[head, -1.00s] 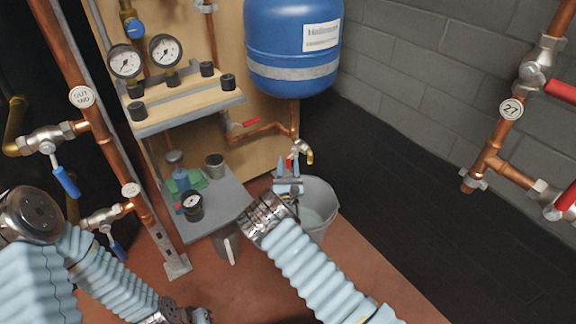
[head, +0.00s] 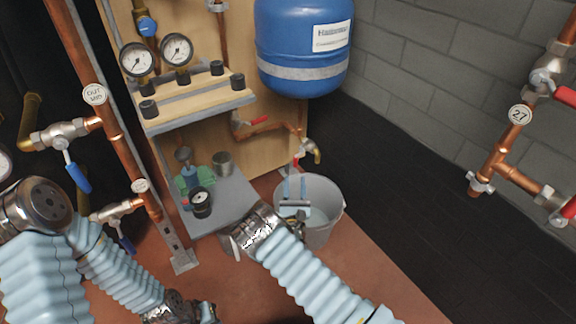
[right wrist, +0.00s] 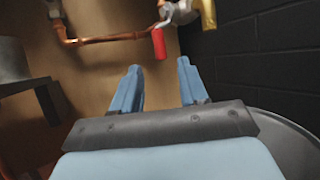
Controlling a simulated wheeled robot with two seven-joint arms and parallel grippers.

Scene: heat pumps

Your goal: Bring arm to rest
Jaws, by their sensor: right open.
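My right gripper (head: 294,188) is in front of the bucket's rim in the head view, below the brass tap. It is open and empty. In the right wrist view its two blue fingers (right wrist: 160,88) stand apart with nothing between them, pointing toward the wooden panel. My left arm comes in from the left in the head view. Its end (head: 180,308) is low near the bottom edge, and its fingers cannot be made out clearly.
A grey bucket (head: 325,232) stands on the red floor behind my right gripper. A brass tap (head: 311,150) hangs above it. A grey shelf (head: 229,203) holds a gauge and a metal cup. Copper pipes with blue-handled valves rise at left. A blue tank (head: 302,50) hangs above.

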